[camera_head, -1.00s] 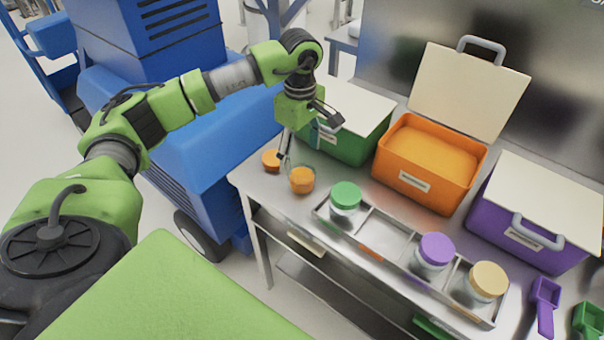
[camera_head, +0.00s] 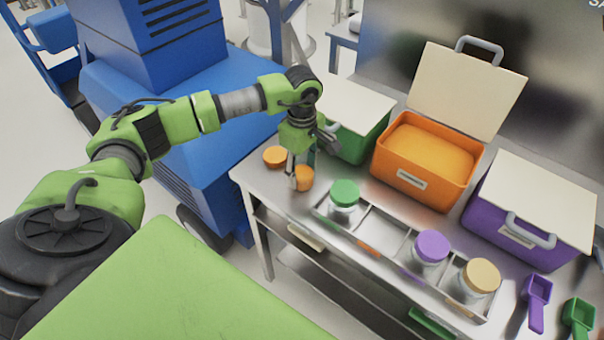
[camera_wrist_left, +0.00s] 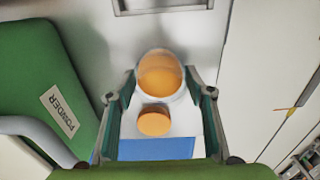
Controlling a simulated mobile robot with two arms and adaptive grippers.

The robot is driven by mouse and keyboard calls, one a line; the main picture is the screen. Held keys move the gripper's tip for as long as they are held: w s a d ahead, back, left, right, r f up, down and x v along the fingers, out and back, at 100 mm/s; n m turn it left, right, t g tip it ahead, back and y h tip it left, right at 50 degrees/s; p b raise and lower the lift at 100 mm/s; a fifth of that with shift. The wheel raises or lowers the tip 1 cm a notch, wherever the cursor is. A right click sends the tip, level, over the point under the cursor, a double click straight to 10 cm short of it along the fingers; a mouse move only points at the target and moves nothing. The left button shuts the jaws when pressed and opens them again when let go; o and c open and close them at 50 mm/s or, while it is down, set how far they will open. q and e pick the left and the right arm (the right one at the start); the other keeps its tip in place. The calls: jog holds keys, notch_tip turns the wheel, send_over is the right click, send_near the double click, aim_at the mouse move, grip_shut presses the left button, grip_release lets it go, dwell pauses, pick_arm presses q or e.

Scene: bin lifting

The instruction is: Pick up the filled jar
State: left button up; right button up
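The filled jar (camera_head: 305,181), open-topped clear glass with orange powder inside, stands upright near the table's left end. My left gripper (camera_head: 300,168) points down over it, with fingers spread. In the left wrist view the jar (camera_wrist_left: 160,76) sits between the open fingertips (camera_wrist_left: 160,82), with little room on either side; I cannot tell whether they touch it. An orange lid (camera_head: 275,157) lies flat on the table beside the jar, and it also shows in the left wrist view (camera_wrist_left: 153,121). My right gripper is not in view.
A metal tray (camera_head: 370,237) holds jars with green (camera_head: 345,192), purple (camera_head: 432,246) and tan (camera_head: 481,276) lids. Behind stand a green bin (camera_head: 362,146), an open orange bin (camera_head: 417,188) with powder, and a purple bin (camera_head: 512,235). Purple (camera_head: 536,295) and green (camera_head: 578,318) scoops lie at right.

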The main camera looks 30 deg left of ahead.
pick_arm(q)
jog(key=shift+w, duration=0.1)
jog(key=shift+c, duration=0.9)
jog(key=shift+r, duration=0.1)
